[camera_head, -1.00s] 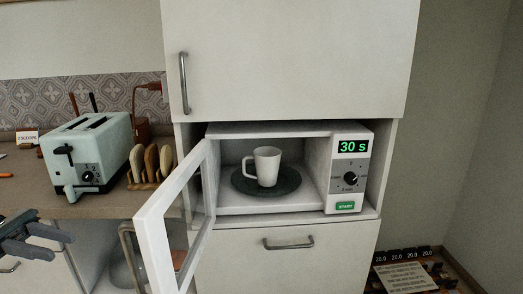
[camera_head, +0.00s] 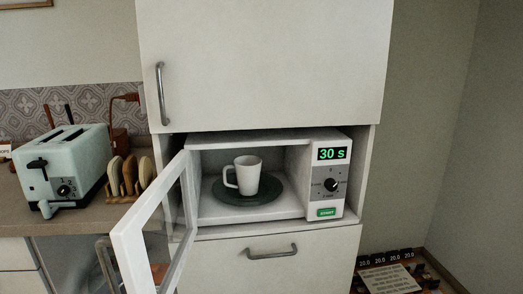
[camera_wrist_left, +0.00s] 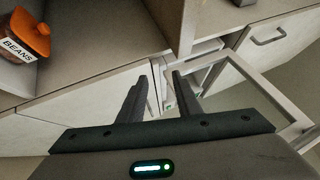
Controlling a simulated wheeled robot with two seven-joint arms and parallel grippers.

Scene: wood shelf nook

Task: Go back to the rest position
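My left gripper (camera_wrist_left: 159,82) shows in the left wrist view with its two fingers apart and nothing between them. It is out of the head view. My right gripper is in neither view. In the head view, the microwave (camera_head: 332,205) stands in the cabinet nook with its door (camera_head: 128,250) swung open to the left. A white mug (camera_head: 249,176) stands upright on the dark turntable plate (camera_head: 272,196) inside. The display (camera_head: 332,154) reads 30 s.
A pale green toaster (camera_head: 64,170) and a rack with bread slices (camera_head: 130,178) stand on the counter at left. In the wrist view, an orange-lidded jar labelled BEANS (camera_wrist_left: 28,35) is at upper left. A board with a paper (camera_head: 390,279) lies low at right.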

